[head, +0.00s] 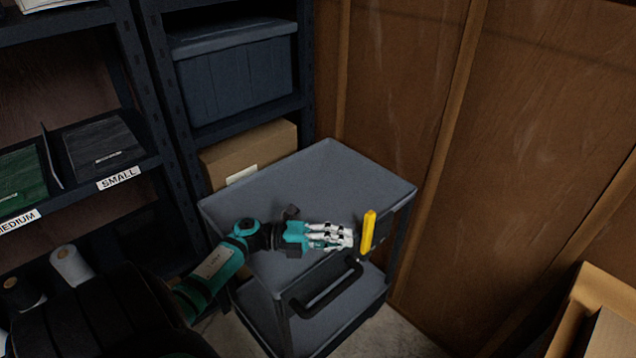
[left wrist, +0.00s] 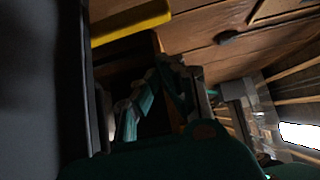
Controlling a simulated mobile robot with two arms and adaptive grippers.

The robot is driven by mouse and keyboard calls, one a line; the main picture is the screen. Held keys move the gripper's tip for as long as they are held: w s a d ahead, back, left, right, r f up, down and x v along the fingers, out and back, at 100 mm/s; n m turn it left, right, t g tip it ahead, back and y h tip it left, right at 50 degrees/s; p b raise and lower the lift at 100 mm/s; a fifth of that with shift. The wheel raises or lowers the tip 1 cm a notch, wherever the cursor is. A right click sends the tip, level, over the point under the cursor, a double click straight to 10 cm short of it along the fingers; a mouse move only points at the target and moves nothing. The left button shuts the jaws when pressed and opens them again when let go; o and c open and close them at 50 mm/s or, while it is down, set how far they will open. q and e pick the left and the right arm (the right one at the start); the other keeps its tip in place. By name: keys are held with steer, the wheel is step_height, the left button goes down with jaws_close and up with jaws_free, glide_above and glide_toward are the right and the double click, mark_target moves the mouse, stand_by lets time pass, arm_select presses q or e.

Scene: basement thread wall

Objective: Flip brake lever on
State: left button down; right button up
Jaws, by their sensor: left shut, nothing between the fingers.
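The yellow brake lever (head: 368,232) stands upright at the right front side of a grey cart (head: 330,165). In the left wrist view the yellow lever (left wrist: 132,22) shows at the top left. My left gripper (head: 345,238) is over the cart's top, its fingertips just left of the lever. The fingers are shut with nothing between them; I cannot tell whether they touch the lever. In the left wrist view the gripper (left wrist: 160,85) shows dark and partly in shadow. My right gripper is not in view.
A black cart handle (head: 330,290) juts out below the gripper. Dark shelving with a blue-grey bin (head: 240,80) and a cardboard box (head: 245,155) stands behind and left. A wooden wall (head: 540,120) closes the right side. Another cardboard box (head: 600,315) sits at the lower right.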

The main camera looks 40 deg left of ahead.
mark_target(367, 236)
arm_select(q)
steer(key=w+b, duration=0.1)
steer(key=w, duration=0.2)
steer(key=shift+w+d+f+b, duration=0.15)
steer(key=shift+w+b, duration=0.1)
steer(key=shift+b, duration=0.15)
steer(key=shift+w, duration=0.25)
steer(key=shift+w+r, duration=0.1)
steer(key=shift+r, duration=0.15)
